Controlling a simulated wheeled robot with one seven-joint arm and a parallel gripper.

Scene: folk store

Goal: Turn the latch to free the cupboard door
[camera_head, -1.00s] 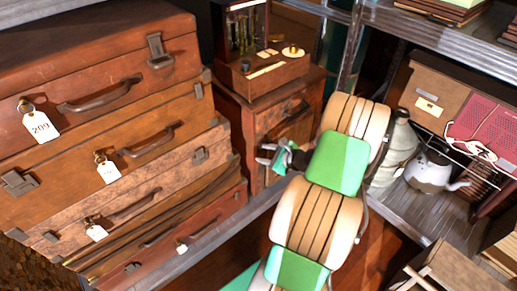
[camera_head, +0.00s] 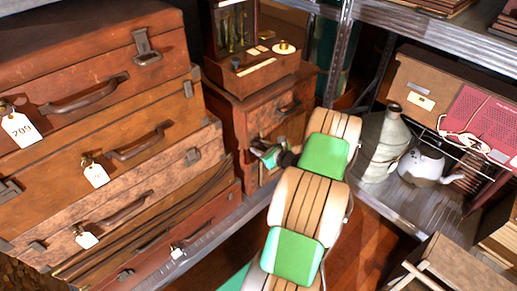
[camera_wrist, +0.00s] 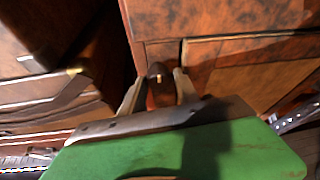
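The small wooden cupboard (camera_head: 236,125) stands between the suitcases and the metal shelf post in the head view. In the wrist view its door (camera_wrist: 245,75) is a framed brown panel at the right and looks closed. The latch (camera_wrist: 158,90) is a small dark brown piece with a pale metal pin, at the door's left edge. My gripper (camera_wrist: 158,78) is open, with one finger on each side of the latch. A gap shows at the left finger; contact at the right finger is unclear. In the head view my gripper (camera_head: 264,150) is small at the cupboard front, and my arm hides much of the door.
Stacked suitcases (camera_head: 110,150) stand close on the left. A wooden instrument case (camera_head: 250,75) sits on the cupboard. A grey metal can (camera_head: 383,145) and a white kettle (camera_head: 422,165) stand right of my arm. A metal shelf post (camera_head: 340,55) rises behind.

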